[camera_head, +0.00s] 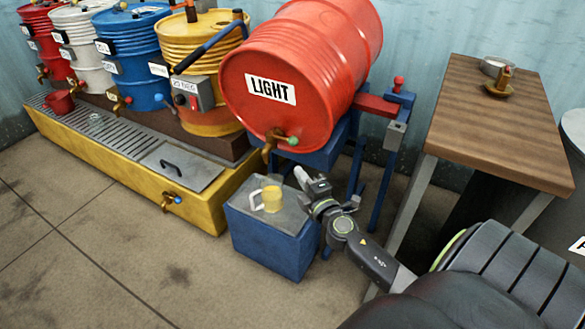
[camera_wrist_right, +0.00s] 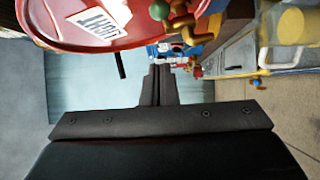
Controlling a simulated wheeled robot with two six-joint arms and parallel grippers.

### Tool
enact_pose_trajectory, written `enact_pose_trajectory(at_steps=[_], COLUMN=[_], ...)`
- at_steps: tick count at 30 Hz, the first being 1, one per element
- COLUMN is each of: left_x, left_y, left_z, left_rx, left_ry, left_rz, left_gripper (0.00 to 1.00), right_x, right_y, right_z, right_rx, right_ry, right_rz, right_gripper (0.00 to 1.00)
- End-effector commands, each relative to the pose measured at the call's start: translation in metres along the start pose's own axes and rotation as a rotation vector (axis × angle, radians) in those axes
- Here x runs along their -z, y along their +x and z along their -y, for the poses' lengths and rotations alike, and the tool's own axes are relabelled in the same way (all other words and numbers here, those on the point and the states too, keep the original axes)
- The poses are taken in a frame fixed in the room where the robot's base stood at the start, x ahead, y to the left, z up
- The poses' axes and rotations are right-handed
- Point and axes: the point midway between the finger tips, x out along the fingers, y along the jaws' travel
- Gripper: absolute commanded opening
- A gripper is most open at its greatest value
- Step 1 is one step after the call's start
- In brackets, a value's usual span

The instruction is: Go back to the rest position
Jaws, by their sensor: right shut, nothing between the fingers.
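My right gripper (camera_head: 303,177) is shut and empty. It is beside the yellow cup with a pale handle (camera_head: 271,197), to its right and apart from it. The cup stands on the grey top of a blue box (camera_head: 268,240), below the brass tap of the red drum marked LIGHT (camera_head: 310,65). In the right wrist view my closed fingers (camera_wrist_right: 159,72) point past the red drum (camera_wrist_right: 85,22), and the cup (camera_wrist_right: 298,25) shows at the upper right. My left gripper is not in view.
A wooden table (camera_head: 500,120) with a small dish and a brass item stands at the right. A yellow spill tray (camera_head: 110,160) with several drums behind it runs along the left; a red jug (camera_head: 59,103) sits on its grating. The floor at the front left is clear.

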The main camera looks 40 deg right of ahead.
Motion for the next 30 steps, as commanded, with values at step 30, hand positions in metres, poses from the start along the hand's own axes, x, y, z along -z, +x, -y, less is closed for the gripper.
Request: enact_pose_trajectory(at_steps=[30], left_x=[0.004], left_y=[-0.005], left_z=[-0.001], left_rx=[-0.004], left_ry=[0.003], left_rz=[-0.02], left_gripper=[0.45], right_x=[-0.023], right_y=[-0.189], right_z=[0.143], right_rx=[0.549], right_ry=[0.838], right_rz=[0.718], right_gripper=[0.0])
